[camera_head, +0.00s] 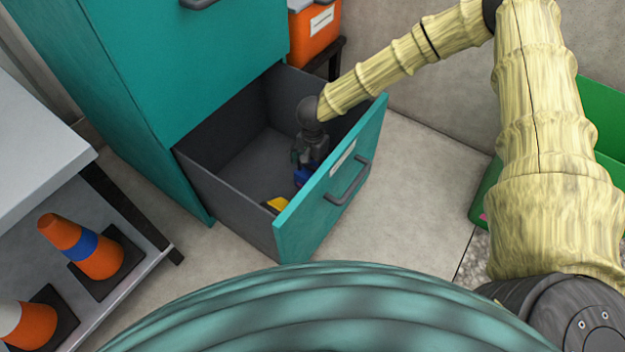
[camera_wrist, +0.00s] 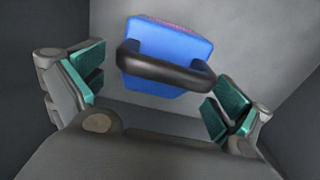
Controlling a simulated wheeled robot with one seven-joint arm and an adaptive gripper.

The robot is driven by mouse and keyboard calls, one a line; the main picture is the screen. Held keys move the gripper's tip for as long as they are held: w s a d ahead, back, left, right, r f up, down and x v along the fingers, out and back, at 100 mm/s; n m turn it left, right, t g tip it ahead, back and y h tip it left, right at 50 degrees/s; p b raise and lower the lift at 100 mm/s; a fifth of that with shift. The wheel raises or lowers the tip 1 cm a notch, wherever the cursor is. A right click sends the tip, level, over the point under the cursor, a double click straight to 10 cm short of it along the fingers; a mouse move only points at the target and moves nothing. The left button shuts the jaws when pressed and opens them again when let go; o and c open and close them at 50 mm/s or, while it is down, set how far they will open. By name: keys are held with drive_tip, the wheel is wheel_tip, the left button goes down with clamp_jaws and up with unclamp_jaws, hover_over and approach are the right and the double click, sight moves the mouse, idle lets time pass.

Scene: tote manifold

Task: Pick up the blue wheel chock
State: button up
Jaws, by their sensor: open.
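The blue wheel chock (camera_wrist: 165,45) has a black handle (camera_wrist: 165,69) and lies in the open drawer. In the wrist view it sits between and just beyond the fingers of my gripper (camera_wrist: 162,98), with the handle facing me. In the head view only a small blue part of the chock (camera_head: 301,176) shows below my gripper (camera_head: 304,168), which reaches down into the drawer. The fingers are open, with green pads on both sides. Whether they touch the chock cannot be told.
The teal cabinet's drawer (camera_head: 225,199) is pulled out, with grey walls close around my gripper. A yellow object (camera_head: 277,205) lies in it near the front. Orange cones (camera_head: 82,250) stand on a shelf at left. An orange bin (camera_head: 313,33) is behind, a green bin (camera_head: 604,115) at right.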

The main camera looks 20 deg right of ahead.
wheel_tip(320, 180, down, 2)
drive_tip(key=shift+f+b, duration=0.15)
drive_tip(key=shift+b, duration=0.4)
drive_tip(key=c, duration=1.2)
